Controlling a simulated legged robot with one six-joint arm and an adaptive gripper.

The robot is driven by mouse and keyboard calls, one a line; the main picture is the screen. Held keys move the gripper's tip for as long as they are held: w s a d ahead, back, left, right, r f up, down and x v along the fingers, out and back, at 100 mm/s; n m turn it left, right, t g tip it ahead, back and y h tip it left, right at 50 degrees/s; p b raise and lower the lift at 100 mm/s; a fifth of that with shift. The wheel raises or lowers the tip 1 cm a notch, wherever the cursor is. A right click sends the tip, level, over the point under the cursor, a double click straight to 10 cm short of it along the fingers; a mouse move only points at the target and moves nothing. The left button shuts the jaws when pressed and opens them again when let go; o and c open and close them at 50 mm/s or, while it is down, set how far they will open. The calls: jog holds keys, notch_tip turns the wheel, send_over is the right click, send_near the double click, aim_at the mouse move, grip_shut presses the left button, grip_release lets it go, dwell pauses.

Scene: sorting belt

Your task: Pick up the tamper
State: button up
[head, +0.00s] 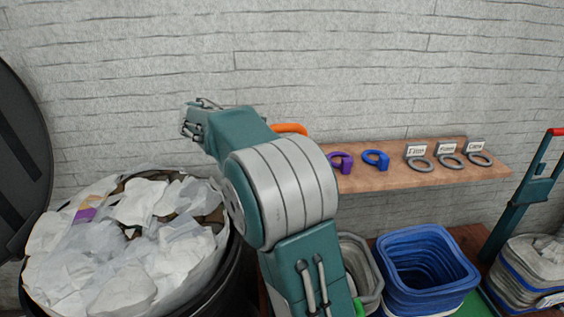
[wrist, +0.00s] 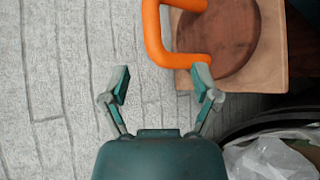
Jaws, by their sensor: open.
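An orange bent handle (wrist: 152,38) shows just beyond my open fingers in the wrist view. It lies over a round brown patch (wrist: 232,40) on the wooden shelf; I cannot tell whether the two are joined. In the head view the orange piece (head: 290,129) is mostly hidden behind my arm. No label marks it, so I cannot be sure it is the tamper. My gripper (wrist: 160,88) is open and empty, its right fingertip close to the handle's lower end in the picture. In the head view my gripper (head: 191,119) is raised, left of the shelf.
The wooden shelf (head: 385,181) holds a purple piece (head: 342,162), a blue piece (head: 376,159) and grey rings (head: 419,163) with labels. Below are a blue bin (head: 427,260) and a grey bin (head: 357,252). A bin of crumpled paper (head: 130,240) stands left. A brick wall is behind.

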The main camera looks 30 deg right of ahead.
aim_at(282, 127)
jog(key=x, duration=0.5)
jog(key=r+x, duration=0.1)
jog(key=x, duration=0.2)
jog(key=shift+w+d, duration=0.15)
jog(key=shift+w, duration=0.1)
jog(key=shift+w+d+f, duration=0.25)
jog(key=shift+w+f, duration=0.1)
jog(key=shift+f, duration=0.05)
jog(key=x, duration=0.3)
jog(key=shift+w+d+f, duration=0.15)
jog(key=shift+d, duration=0.1)
jog(key=shift+d+f, duration=0.1)
jog(key=shift+d, duration=0.35)
jog(key=shift+a, duration=0.2)
grip_shut()
jog(key=shift+a+r, duration=0.1)
jog(key=shift+r, duration=0.1)
